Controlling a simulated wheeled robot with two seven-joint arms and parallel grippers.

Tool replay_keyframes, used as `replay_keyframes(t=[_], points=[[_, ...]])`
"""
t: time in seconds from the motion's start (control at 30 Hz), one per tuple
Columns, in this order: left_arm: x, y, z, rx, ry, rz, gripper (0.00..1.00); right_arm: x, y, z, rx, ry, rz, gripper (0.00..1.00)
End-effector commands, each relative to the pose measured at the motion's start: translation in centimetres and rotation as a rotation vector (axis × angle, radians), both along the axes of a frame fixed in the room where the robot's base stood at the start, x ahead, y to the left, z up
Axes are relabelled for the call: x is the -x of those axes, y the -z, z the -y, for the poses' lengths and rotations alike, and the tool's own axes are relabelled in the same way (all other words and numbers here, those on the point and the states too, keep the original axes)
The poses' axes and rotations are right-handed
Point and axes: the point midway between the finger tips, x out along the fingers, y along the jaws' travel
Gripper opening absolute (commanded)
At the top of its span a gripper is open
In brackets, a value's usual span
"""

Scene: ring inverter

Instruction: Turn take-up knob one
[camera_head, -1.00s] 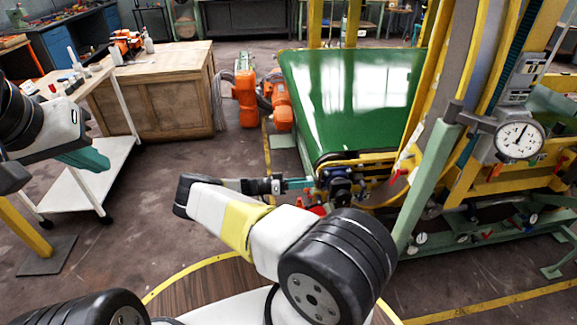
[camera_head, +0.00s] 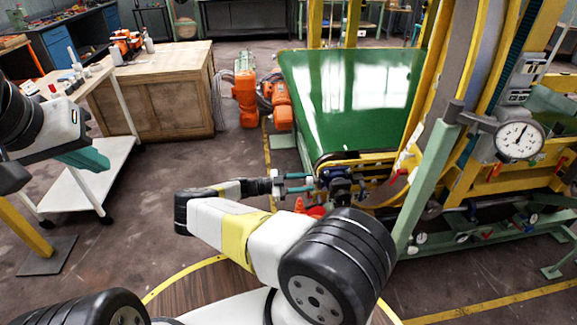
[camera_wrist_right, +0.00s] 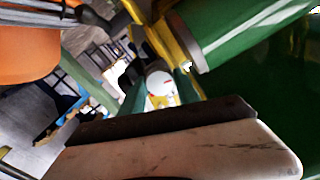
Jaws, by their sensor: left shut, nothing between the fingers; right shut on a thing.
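My right gripper (camera_head: 302,183) reaches from my white and yellow arm to the near end of the green conveyor. Its two teal fingers are a little apart and shut on a small part there, which I take to be take-up knob one; the fingers and the dark fittings mostly hide it. In the right wrist view a round white face with red marks (camera_wrist_right: 160,84) shows between the green fingers (camera_wrist_right: 160,95). I cannot tell whether it is the knob. My left gripper (camera_head: 84,158) is shut and empty at the left, over a white cart.
The green conveyor belt (camera_head: 350,98) lies beyond my right gripper, with dark blue and black fittings (camera_head: 341,182) at its near end. A dial gauge (camera_head: 519,140) stands at the right. An orange robot arm (camera_head: 246,98) and a wooden cabinet (camera_head: 175,95) stand behind. The white cart (camera_head: 95,185) is at the left.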

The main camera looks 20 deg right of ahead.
Motion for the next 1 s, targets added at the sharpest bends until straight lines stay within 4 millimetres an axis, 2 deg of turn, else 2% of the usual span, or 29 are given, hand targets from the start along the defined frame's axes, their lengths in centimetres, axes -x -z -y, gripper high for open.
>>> replay_keyframes(t=[0.4,0.87,0.9,1.0], points=[[0.0,0.0,0.0,0.0,0.0,0.0,0.0,-0.06,0.13,-0.08,0.033,-0.002,0.152,0.0],[0.0,0.0,0.0,0.0,0.0,0.0,0.0,-0.06,0.15,-0.08,0.035,-0.002,0.163,0.0],[0.0,0.0,0.0,0.0,0.0,0.0,0.0,-0.05,0.14,-0.08,0.035,-0.002,0.163,0.4],[0.0,0.0,0.0,0.0,0.0,0.0,0.0,-0.05,0.11,-0.06,0.036,-0.001,0.163,0.59]])
